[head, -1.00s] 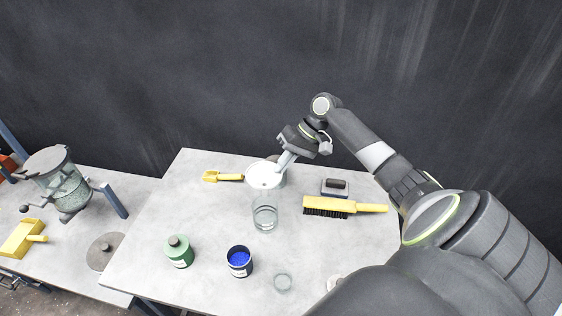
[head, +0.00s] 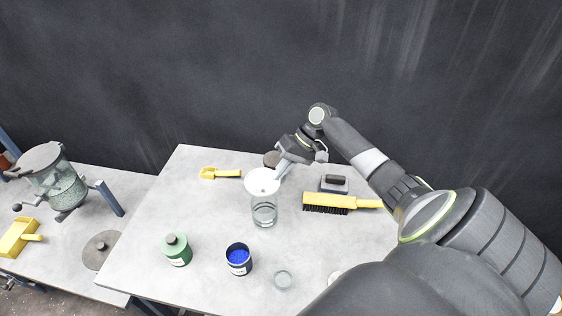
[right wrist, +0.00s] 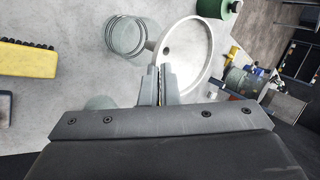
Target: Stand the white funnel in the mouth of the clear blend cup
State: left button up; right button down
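The white funnel (head: 262,180) is held wide end up by its rim, just behind and above the clear blend cup (head: 264,214) in the head view. My right gripper (head: 283,170) is shut on the funnel's rim. In the right wrist view the fingers (right wrist: 163,90) pinch the rim of the funnel (right wrist: 190,48), and the cup (right wrist: 122,36) appears to its left as clear rings. The cup stands upright on the table. My left gripper is not in view.
A green bottle (head: 177,250) and a blue-filled container (head: 238,259) stand front left of the cup. A small clear dish (head: 283,279) is in front. A yellow brush (head: 340,202) lies to the right, a yellow scoop (head: 220,173) at back left.

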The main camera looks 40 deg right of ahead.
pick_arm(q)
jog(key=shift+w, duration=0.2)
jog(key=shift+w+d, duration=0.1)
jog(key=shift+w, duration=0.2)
